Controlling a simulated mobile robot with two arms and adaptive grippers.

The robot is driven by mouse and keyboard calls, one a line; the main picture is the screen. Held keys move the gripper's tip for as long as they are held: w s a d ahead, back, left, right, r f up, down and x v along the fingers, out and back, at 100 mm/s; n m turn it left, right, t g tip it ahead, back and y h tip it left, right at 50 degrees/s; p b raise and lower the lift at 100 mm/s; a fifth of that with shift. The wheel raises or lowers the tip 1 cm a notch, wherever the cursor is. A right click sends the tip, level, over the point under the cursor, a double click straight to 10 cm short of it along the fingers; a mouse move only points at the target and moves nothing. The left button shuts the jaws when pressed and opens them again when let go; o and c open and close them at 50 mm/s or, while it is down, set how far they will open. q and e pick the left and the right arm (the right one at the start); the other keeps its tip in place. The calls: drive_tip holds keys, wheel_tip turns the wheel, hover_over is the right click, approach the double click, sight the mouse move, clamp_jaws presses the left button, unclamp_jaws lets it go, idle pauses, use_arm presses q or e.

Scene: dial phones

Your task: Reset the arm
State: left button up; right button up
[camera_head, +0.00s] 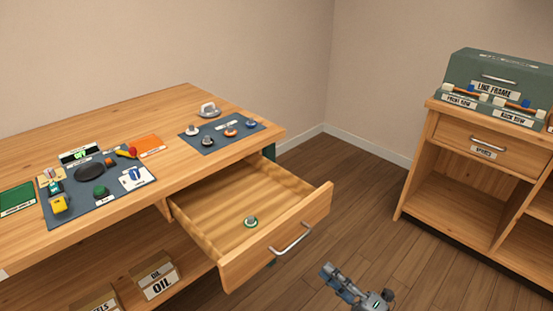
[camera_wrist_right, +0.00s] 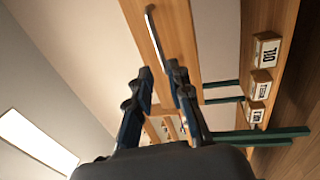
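My right gripper (camera_head: 330,272) is in front of the open drawer, at the bottom of the head view, apart from the drawer and its handle. In the right wrist view my right gripper (camera_wrist_right: 161,72) has its two dark fingers spread with a gap between them and nothing held. The drawer's handle (camera_wrist_right: 152,35) shows beyond the fingertips. My left arm and gripper are not in view.
The desk drawer (camera_head: 318,209) stands pulled out, with a small green-and-white round part (camera_head: 251,221) inside. A dark mat (camera_head: 232,138) with several small parts lies on the desk. A cabinet (camera_head: 455,175) stands right; floor between is clear.

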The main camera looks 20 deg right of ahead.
drive_tip(key=s+a+f+m+g+h, duration=0.1)
drive_tip(key=s+f+m+g+h, duration=0.3)
drive_tip(key=f, duration=0.6)
drive_tip(key=a+f+m+g+h, duration=0.1)
drive_tip(key=f+m+g, duration=0.2)
drive_tip(key=f+m, duration=0.45)
drive_tip(key=s+f+m+g+h, duration=0.2)
drive_tip(key=f+m+g, duration=0.1)
drive_tip(key=f, duration=0.8)
drive_tip(key=s+a+f+m+g, duration=0.5)
drive_tip(key=s+a+f+g, duration=0.15)
drive_tip(key=s+f, duration=0.3)
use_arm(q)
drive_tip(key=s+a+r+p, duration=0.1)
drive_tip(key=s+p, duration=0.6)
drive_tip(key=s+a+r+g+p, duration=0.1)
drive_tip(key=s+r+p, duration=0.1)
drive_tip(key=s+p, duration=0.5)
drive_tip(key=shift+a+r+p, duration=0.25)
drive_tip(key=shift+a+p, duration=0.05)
use_arm(e)
drive_tip(key=s+d+r, duration=0.1)
drive_tip(key=s+r, duration=0.1)
drive_tip(key=s, duration=0.6)
drive_tip(key=s+d+r+g, duration=0.1)
drive_tip(key=s+r, duration=0.1)
drive_tip(key=s, duration=0.6)
drive_tip(key=shift+s, duration=0.1)
